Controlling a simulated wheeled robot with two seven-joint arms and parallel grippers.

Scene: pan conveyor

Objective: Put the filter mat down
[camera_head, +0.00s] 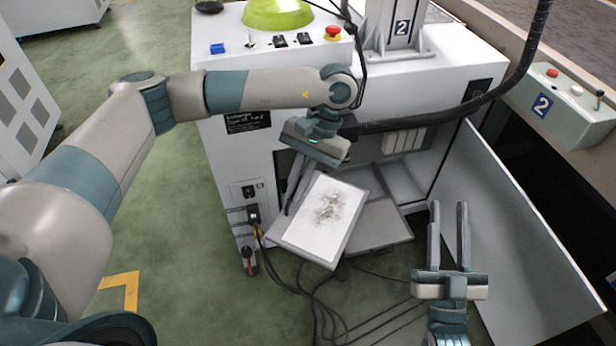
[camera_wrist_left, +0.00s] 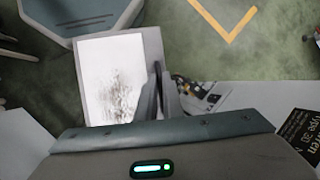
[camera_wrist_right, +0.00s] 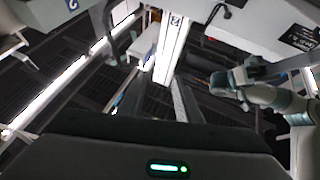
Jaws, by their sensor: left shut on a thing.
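The filter mat (camera_head: 325,217) is a white rectangular sheet with brown stains in a grey frame. My left gripper (camera_head: 296,187) is shut on its edge, in front of the open cabinet. In the left wrist view the mat (camera_wrist_left: 110,75) extends left from the closed fingers (camera_wrist_left: 161,92). The mat is tilted in the head view and partly covers a grey panel (camera_head: 378,230). I cannot tell whether the two touch. My right gripper (camera_head: 449,208) is open and empty, with its fingers apart, right of the mat.
The white machine cabinet (camera_head: 225,150) stands open, with its door (camera_head: 510,240) swung out at right. Black cables (camera_head: 325,305) lie on the floor below the mat. The green floor (camera_head: 200,270) at left is clear apart from yellow marking (camera_head: 122,287).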

